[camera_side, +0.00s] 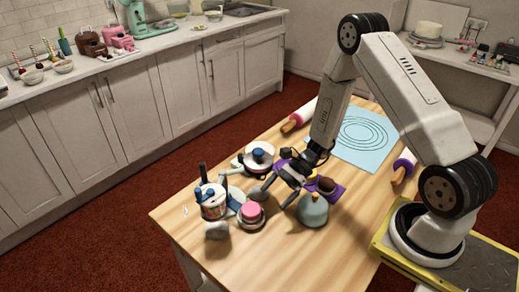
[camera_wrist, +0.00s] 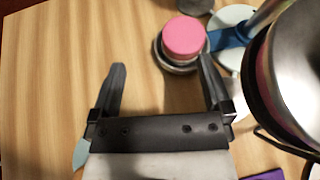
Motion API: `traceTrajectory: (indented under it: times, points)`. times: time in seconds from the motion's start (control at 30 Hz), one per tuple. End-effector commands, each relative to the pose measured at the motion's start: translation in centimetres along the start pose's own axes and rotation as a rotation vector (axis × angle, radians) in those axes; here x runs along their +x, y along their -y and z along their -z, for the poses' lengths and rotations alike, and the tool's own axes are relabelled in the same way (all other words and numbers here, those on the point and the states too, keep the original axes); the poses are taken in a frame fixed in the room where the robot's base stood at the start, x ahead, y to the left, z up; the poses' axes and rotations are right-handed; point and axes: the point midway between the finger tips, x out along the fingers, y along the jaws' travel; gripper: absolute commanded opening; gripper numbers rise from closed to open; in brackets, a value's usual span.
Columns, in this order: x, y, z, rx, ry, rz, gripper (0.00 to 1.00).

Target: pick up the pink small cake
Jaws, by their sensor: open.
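The pink small cake (camera_side: 251,209) sits on a small grey turntable near the front of the wooden table. In the wrist view the pink small cake (camera_wrist: 183,37) is a smooth pink cylinder on its metal stand (camera_wrist: 162,56), just beyond my right fingertip. My gripper (camera_side: 271,200) is behind and to the right of the cake in the side view. My gripper shows in the wrist view too (camera_wrist: 162,66), with its two fingers spread and only bare wood between them. The cake is not between the fingers.
A decorated cake (camera_side: 213,201) on a stand is left of the pink one. A white cake (camera_side: 259,157) stands behind. A grey-green rounded object (camera_side: 313,210) is close right of my gripper. A large metal pot-like thing (camera_wrist: 290,75) crowds the wrist view's right. Wood at left is clear.

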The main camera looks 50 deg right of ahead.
Motion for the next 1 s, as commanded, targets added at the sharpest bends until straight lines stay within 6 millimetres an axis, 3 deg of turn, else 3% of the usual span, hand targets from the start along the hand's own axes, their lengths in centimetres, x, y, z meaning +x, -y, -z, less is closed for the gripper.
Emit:
traceTrajectory:
  times: [0.2, 0.47, 0.8, 1.0]
  points:
    - [-0.1, 1.3, 1.4, 0.094, 0.078, 0.102, 1.00]
    - [-0.1, 1.6, 1.6, 0.110, 0.093, 0.121, 1.00]
    - [2.1, 1.8, 1.5, 0.108, 0.091, 0.118, 1.00]
    - [2.5, 1.9, 1.5, 0.108, 0.091, 0.120, 1.00]
